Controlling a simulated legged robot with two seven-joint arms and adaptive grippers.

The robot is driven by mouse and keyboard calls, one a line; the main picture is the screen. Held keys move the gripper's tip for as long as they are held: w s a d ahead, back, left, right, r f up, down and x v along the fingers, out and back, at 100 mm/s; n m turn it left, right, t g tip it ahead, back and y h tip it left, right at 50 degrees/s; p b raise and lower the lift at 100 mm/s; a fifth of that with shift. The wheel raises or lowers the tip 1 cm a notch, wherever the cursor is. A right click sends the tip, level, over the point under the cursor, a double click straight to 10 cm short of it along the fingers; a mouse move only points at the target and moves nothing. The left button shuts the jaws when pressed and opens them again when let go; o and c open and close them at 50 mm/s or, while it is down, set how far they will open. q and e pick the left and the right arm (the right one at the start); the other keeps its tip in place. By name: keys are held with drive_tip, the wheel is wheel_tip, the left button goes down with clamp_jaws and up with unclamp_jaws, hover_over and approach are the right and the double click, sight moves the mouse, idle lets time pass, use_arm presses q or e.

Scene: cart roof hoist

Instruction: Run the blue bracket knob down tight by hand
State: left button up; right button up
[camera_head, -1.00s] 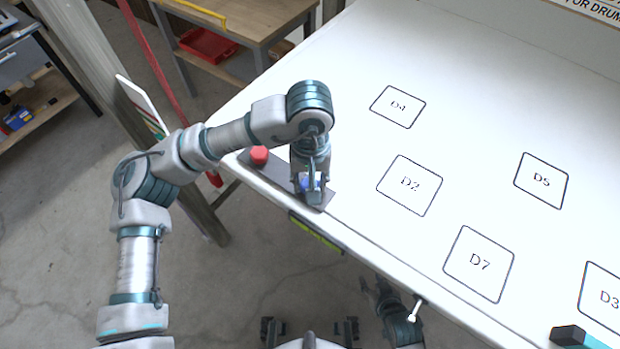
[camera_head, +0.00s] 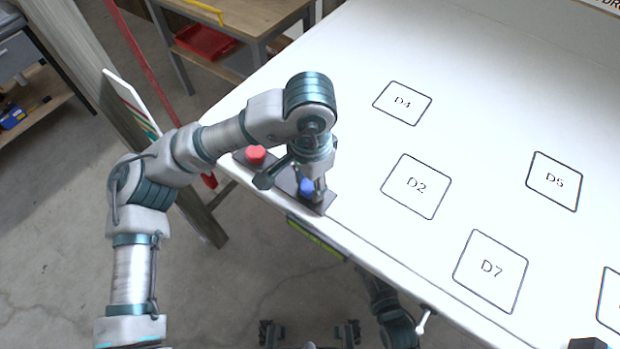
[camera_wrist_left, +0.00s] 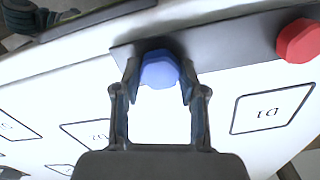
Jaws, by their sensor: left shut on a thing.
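The blue knob (camera_head: 306,186) stands on a dark bracket plate (camera_head: 327,200) at the left edge of the white table. My left gripper (camera_head: 309,189) comes down from above and is shut on it. In the left wrist view the blue knob (camera_wrist_left: 160,70) sits between the two fingertips of my left gripper (camera_wrist_left: 160,77), one at each side. Whether the knob's underside is flush with the plate is hidden. My right gripper (camera_head: 376,285) shows dark and small below the table's front edge, partly hidden; its jaws cannot be made out.
A red knob (camera_head: 256,155) stands at the plate's other end. The white tabletop (camera_head: 460,130) has outlined squares marked D2, D4, D5 and D7 and is mostly clear. A small white lever (camera_head: 424,321) sticks out at the front edge. A wooden workbench (camera_head: 250,15) stands behind.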

use_arm(q)
drive_tip(key=shift+w+r+m, duration=0.1)
drive_tip(key=shift+r+m, duration=0.05)
drive_tip(key=shift+m, duration=1.25)
drive_tip(key=o, duration=1.1)
drive_tip(key=shift+o, duration=0.2)
wheel_tip(320, 180, up, 12)
drive_tip(key=shift+w, duration=0.1)
